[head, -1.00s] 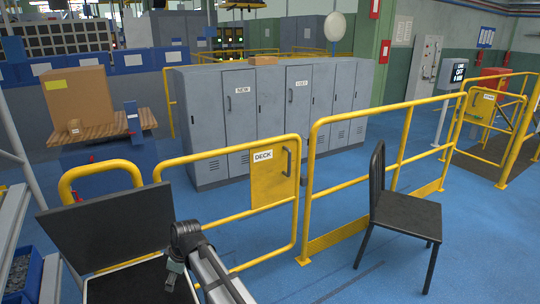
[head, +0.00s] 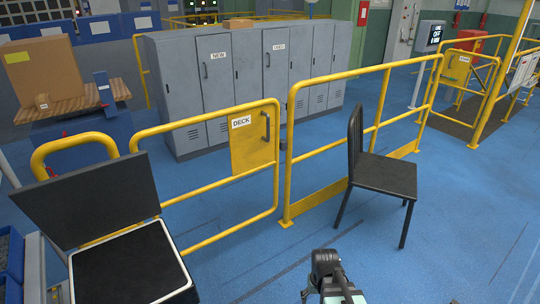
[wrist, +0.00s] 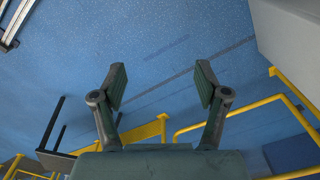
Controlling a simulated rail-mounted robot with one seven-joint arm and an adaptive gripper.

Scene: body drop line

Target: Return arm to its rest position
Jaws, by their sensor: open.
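My gripper (wrist: 161,83) is open in the wrist view, its two dark fingers spread apart with only blue floor between them. It holds nothing. In the head view part of my arm (head: 328,268) shows at the bottom, right of centre, over open floor in front of the yellow railing. The gripper's fingers cannot be made out clearly there.
An open black case (head: 130,268) stands at lower left. A yellow railing with a DECK gate (head: 253,150) runs behind my arm. A black chair (head: 385,175) stands to the right; grey lockers (head: 215,90) stand behind. Floor at lower right is clear.

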